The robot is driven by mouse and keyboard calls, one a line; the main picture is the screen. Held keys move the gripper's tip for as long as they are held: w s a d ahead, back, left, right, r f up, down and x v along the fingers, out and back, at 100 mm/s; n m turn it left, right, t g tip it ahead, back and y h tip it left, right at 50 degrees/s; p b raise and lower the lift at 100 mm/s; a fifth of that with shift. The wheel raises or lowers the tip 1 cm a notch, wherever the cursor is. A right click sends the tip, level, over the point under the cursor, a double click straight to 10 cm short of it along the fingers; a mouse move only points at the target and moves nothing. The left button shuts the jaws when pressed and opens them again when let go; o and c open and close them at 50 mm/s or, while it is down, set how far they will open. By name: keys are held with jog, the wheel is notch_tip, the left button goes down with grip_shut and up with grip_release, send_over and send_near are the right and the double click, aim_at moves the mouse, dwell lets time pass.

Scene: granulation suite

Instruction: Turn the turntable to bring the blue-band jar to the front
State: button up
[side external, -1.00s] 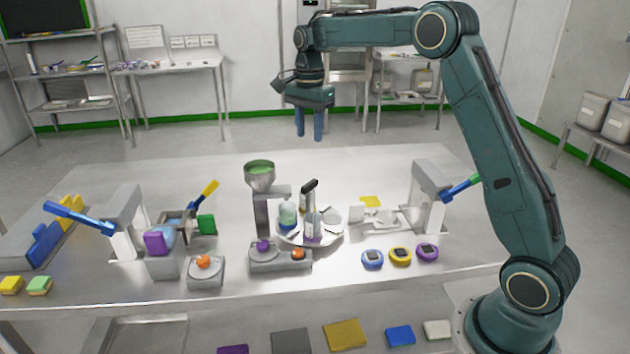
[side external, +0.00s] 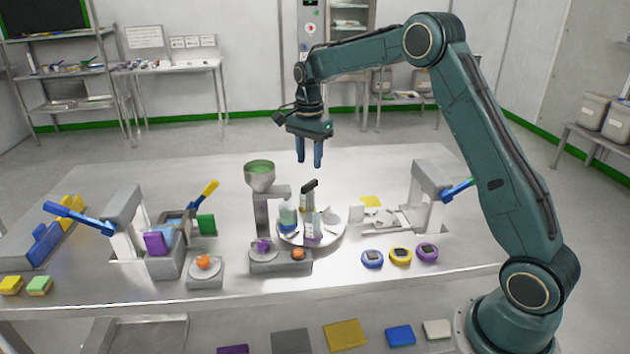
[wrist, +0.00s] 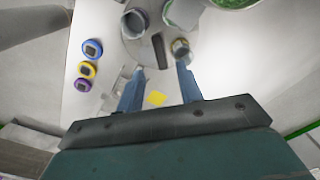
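The turntable (side external: 330,236) is a round light-grey disc near the middle of the table, carrying several jars and an upright black-topped handle (side external: 309,187). A jar with a blue band (side external: 288,217) stands on its left side, close to the funnel stand. A clear jar with a purple base (side external: 313,228) stands toward the near side. In the wrist view the turntable (wrist: 183,18) lies beyond the fingertips, with the dark handle (wrist: 160,50) between them. My gripper (side external: 310,165) hangs pointing down above the turntable, open and empty, touching nothing; its fingers are apart in the wrist view (wrist: 160,68).
A funnel stand with green contents (side external: 260,172) rises just left of the turntable. A lever press (side external: 430,185) stands at right. Blue, yellow and purple round timers (side external: 400,256) sit at front right. A yellow pad (side external: 371,202) lies behind. The table's far area is clear.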

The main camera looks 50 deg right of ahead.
aim_at(309, 183)
jog(key=shift+f, duration=3.4)
jog(key=shift+c, duration=0.3)
grip_shut()
